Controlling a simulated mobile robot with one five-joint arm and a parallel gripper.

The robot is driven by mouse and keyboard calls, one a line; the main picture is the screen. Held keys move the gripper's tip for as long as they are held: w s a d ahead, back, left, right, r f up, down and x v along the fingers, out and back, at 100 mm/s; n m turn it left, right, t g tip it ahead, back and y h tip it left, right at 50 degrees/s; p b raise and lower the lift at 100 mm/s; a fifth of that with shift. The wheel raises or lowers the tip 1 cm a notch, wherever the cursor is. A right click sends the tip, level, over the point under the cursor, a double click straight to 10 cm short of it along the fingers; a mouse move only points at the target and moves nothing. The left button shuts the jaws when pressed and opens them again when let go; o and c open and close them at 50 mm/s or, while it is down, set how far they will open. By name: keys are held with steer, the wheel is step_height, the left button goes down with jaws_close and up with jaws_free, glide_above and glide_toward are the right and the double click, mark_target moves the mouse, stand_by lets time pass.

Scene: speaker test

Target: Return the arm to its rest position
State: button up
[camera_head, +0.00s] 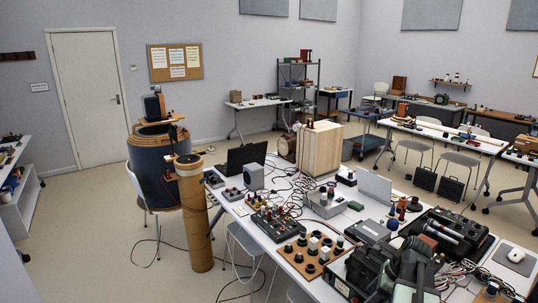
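A dark grey jointed shape (408,268) rises from the bottom edge, right of centre, and looks like my arm. It stands in front of the cluttered white table (235,205). Its far end overlaps an open black case (462,228) in the picture. I cannot make out separate fingertips against the dark things behind, so I cannot tell whether my gripper is open or shut. No held object can be made out.
The table carries a wooden board with black knobs (312,252), a black mixer (275,222), a wooden box (320,150), a laptop (375,187) and cables. A tall brown tube (195,220) and a blue drum (155,165) stand left. Floor (85,235) is clear at left.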

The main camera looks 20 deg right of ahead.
steer(key=w+a+n+g, duration=0.2)
steer(key=w+a+n, duration=0.35)
steer(key=a, duration=0.85)
steer(key=a+f+n+g+h, duration=0.1)
steer(key=a+n+h, duration=0.2)
steer(key=a+n, duration=1.8)
steer(key=shift+w+a+f, duration=0.25)
steer(key=shift+w+f, duration=0.05)
steer(key=shift+f, duration=0.05)
steer(key=shift+n, duration=0.25)
